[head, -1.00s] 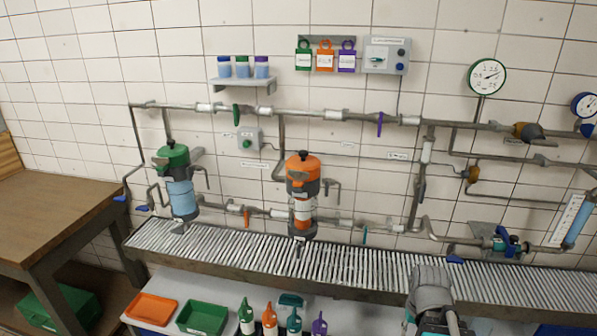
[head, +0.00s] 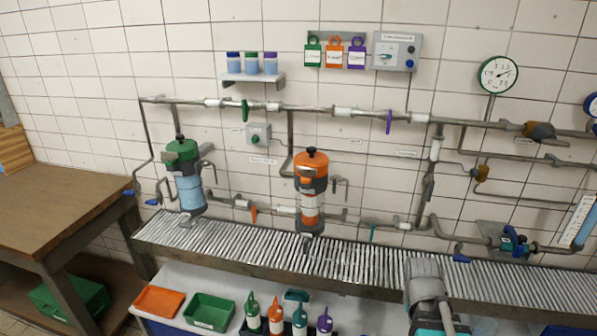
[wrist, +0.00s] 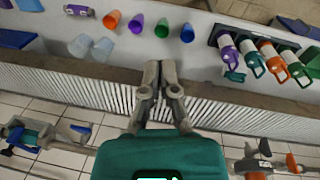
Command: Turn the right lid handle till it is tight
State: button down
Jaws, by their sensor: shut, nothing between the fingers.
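The right canister has an orange lid (head: 311,164) with a black knob handle (head: 312,152) on top, in the middle of the head view. It stands upright above the slatted grating, its clear lower body (head: 312,205) banded orange and white. I cannot tell from here how tight the lid is. My gripper (wrist: 158,66) is shut and empty, over the grating's edge in the wrist view. It is apart from the orange lid; in the head view my arm is low and to the right of that canister. The fingertips cannot be made out in the head view.
A green-lidded canister (head: 182,151) stands to the left. Pipes with valve levers run along the tiled wall. The slatted grating (head: 370,262) spans below. Trays, including an orange one (head: 159,302), and several bottles (wrist: 245,50) stand on the lower shelf. A wooden table (head: 60,205) is at left.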

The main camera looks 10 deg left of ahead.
jog(key=w+a+r+n+t+h+p, duration=0.2)
jog(key=w+a+r+n+t+h, duration=0.15)
jog(key=w+a+r+n, duration=0.3)
jog(key=n+t+y+p, duration=0.2)
jog(key=n+t+p, duration=0.2)
jog(key=n+t, duration=1.6)
send_near(301, 169)
jog(key=s+a+r+n+g, duration=0.2)
jog(key=s+r+n+g, duration=0.35)
jog(key=s, duration=0.25)
jog(key=shift+w+a+f+g, duration=0.1)
jog(key=shift+w+f+g, duration=0.15)
jog(key=shift+g, duration=0.15)
jog(key=shift+w, duration=0.15)
jog(key=w, duration=0.4)
jog(key=w+d, duration=0.1)
jog(key=w, duration=0.4)
jog(key=w+d, duration=0.1)
jog(key=w, duration=0.3)
jog(key=shift+w+d, duration=0.25)
jog(key=shift+w, duration=0.05)
jog(key=shift+w+d+h, duration=0.1)
jog(key=shift+d+h, duration=0.05)
jog(key=shift+h, duration=0.1)
